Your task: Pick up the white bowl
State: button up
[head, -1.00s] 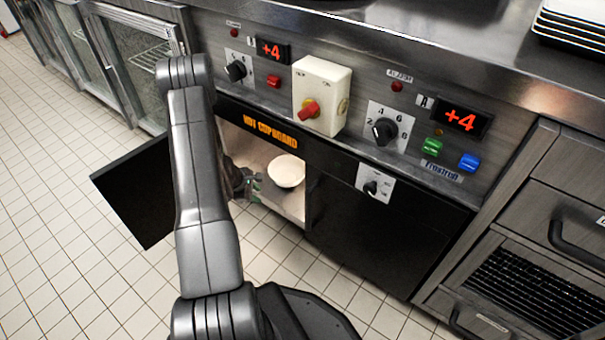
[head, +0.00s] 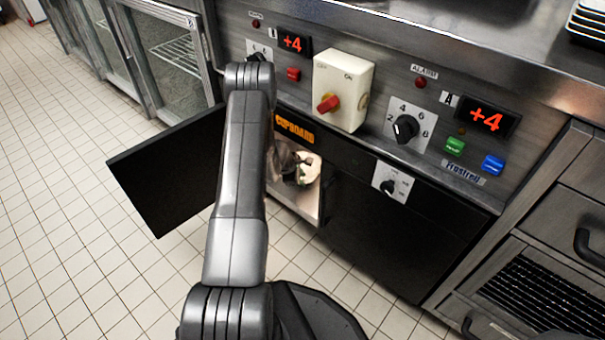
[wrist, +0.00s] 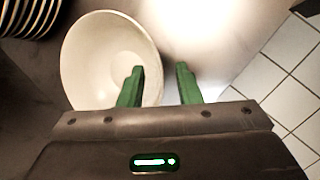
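The white bowl (wrist: 88,60) sits in the open hot cupboard, on its floor, and fills the left-middle of the wrist view. In the head view the bowl (head: 312,161) is partly hidden by my gripper (head: 302,176). In the wrist view my gripper (wrist: 160,70) has its two green fingers apart. The left finger overlaps the inside of the bowl and the right finger is outside it, so the bowl's right rim lies between them in the picture. I cannot tell whether either finger touches the bowl.
A stack of plates (wrist: 28,18) is at the upper left of the wrist view. The cupboard's black door (head: 165,175) stands open on the left. The control panel with knobs is above the opening. Tiled floor (wrist: 285,70) shows to the right in the wrist view.

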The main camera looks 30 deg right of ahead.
jog(key=shift+x, duration=0.8)
grip_shut()
jog(key=shift+r, duration=0.1)
